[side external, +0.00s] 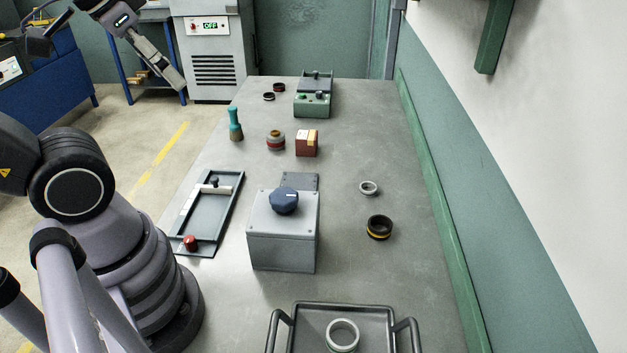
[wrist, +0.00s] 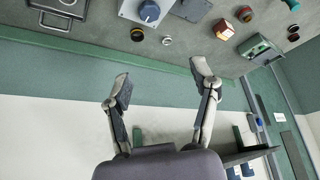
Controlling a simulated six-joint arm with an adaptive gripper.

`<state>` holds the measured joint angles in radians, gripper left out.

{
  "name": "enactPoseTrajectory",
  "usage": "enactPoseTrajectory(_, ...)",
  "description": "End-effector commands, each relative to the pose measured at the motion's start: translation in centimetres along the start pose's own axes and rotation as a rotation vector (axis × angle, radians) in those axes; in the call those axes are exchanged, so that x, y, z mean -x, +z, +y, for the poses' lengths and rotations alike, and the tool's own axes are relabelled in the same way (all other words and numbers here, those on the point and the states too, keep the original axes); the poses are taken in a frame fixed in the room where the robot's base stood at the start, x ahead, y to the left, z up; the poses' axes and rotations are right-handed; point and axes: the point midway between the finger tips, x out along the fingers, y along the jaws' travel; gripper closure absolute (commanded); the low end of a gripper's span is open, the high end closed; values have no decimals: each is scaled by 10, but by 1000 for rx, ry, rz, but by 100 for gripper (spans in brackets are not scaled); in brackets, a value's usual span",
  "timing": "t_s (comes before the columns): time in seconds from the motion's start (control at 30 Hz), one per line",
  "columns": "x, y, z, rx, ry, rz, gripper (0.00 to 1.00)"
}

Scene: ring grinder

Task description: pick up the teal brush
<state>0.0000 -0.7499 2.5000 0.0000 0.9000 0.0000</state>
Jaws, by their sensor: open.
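The teal brush (side external: 235,120) stands upright on the grey bench near its far left edge, teal handle up and brown bristles down. In the wrist view a teal piece that looks like the brush (wrist: 291,4) is cut by the top right edge. My gripper (wrist: 162,82) is open and empty, its two fingers wide apart. In the side external view my gripper (side external: 172,75) shows at the upper left, up in the air and away from the brush. Nothing hides the brush in the side external view.
To the right of the brush stand a banded red jar (side external: 276,141) and a red-and-cream box (side external: 307,144). Dark rings (side external: 268,96) and a green device (side external: 314,96) are behind. A grey box with a blue knob (side external: 284,235) and a slide tray (side external: 210,212) are nearer.

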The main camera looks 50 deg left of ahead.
Motion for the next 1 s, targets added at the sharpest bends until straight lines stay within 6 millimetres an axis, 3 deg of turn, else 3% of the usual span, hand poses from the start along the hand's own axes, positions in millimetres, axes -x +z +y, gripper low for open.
enactPoseTrajectory(0.23, -1, -1, -1, -4, -6, -7, 40)
enactPoseTrajectory(0.37, -8, -10, -16, -47, -71, -87, 40)
enactPoseTrajectory(0.47, -21, -26, -40, -125, -174, -216, 40)
enactPoseTrajectory(0.77, -85, -86, -146, -469, -516, -705, 40)
enactPoseTrajectory(1.0, -167, -126, -227, -802, -725, -1063, 40)
